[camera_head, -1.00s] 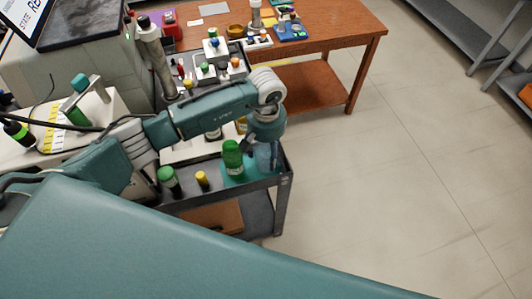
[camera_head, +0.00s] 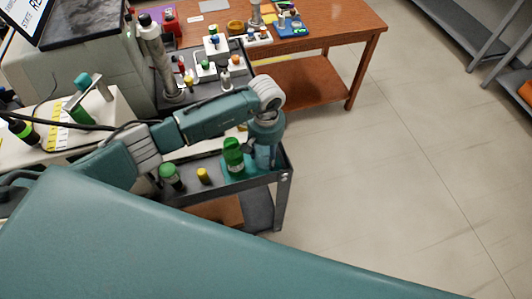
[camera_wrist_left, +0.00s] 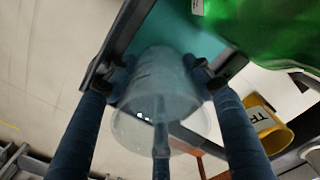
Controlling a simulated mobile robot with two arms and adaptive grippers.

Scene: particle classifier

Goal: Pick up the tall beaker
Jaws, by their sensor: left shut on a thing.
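A clear, see-through beaker (camera_wrist_left: 158,95) fills the space between the fingers of my left gripper (camera_wrist_left: 158,76) in the left wrist view. Both fingers press on its sides, so the gripper is shut on it. In the head view my left gripper (camera_head: 263,154) points down over the right end of the dark cart, beside a green-capped bottle (camera_head: 233,152). The beaker is hard to make out there, and I cannot tell whether its base touches the cart. My right gripper is not in view.
The dark cart's rim (camera_head: 284,172) is close by on the right. A second green-capped bottle (camera_head: 170,175) and a yellow-capped one (camera_head: 203,176) stand to the left. A brown table (camera_head: 340,25) stands behind. The floor to the right is clear.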

